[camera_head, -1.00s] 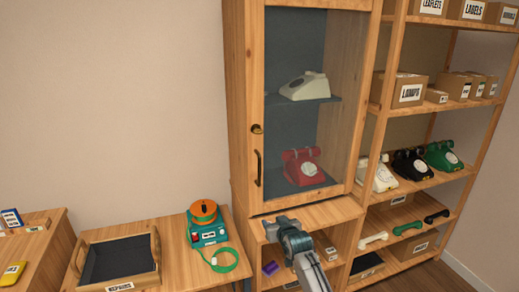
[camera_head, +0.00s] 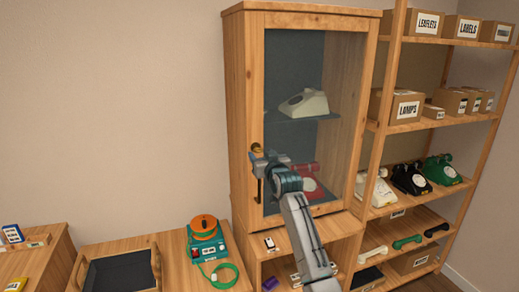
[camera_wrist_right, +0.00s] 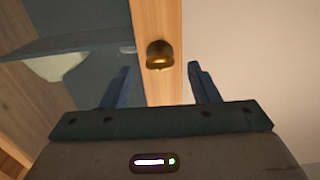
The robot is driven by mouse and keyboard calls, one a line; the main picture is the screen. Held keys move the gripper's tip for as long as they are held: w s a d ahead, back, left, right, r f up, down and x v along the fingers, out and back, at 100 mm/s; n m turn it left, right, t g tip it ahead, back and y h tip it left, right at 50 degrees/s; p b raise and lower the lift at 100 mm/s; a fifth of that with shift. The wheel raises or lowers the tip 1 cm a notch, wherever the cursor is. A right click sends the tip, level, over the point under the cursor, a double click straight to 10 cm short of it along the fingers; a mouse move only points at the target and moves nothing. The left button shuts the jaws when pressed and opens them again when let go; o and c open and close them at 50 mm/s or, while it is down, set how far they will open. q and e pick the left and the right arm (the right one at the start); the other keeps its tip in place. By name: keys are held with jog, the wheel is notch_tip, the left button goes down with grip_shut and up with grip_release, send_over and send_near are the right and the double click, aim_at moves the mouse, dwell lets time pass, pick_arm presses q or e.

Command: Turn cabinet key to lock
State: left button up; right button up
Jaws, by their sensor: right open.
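The wooden cabinet (camera_head: 243,110) has a glass door that looks shut. Its brass key (camera_head: 257,147) sits in the left door stile, above the dark door handle (camera_head: 259,190), which is partly hidden by my gripper. My right gripper (camera_head: 256,158) is just below the key in the head view. In the right wrist view the key (camera_wrist_right: 159,55) shows as a rounded brass piece ahead, between the two open fingers (camera_wrist_right: 160,80) and apart from both. My left gripper is not in view.
Behind the glass are a cream phone (camera_head: 305,103) on the upper shelf and a red phone (camera_head: 310,187) below, partly hidden by my arm. An open shelf rack (camera_head: 385,130) with boxes and phones stands right. A winder (camera_head: 205,240) and tray (camera_head: 82,275) are lower left.

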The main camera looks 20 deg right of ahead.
aim_at(260, 152)
jog(key=shift+w+p, duration=0.35)
jog(key=shift+w, duration=1.15)
jog(key=shift+c, duration=0.4)
jog(key=c, duration=0.9)
